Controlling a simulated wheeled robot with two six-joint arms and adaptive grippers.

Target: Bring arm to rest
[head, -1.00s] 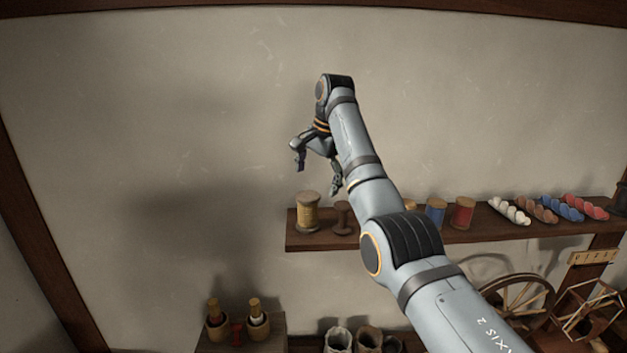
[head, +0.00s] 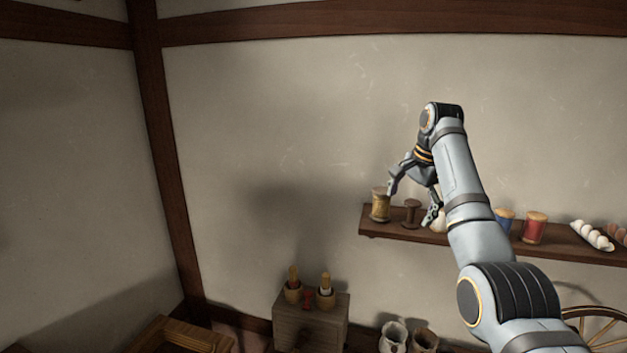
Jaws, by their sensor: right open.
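My right arm reaches up from the lower right, and its gripper (head: 411,207) hangs down in front of the wall shelf. The two fingers are spread apart with nothing held between them. In the picture the left finger overlaps the yellow spool (head: 380,206); I cannot tell whether they touch. The small dark spool (head: 411,212) shows between the fingers, behind them. The right finger partly covers a pale item (head: 440,224) on the shelf. My left gripper is not in view.
The wooden shelf (head: 375,228) also bears a blue spool (head: 505,220), a red spool (head: 535,227) and white skeins (head: 592,235). Below are a wooden block (head: 310,328) with two pots, pale jars (head: 393,337) and a wheel (head: 597,318). The wall left of the shelf is bare.

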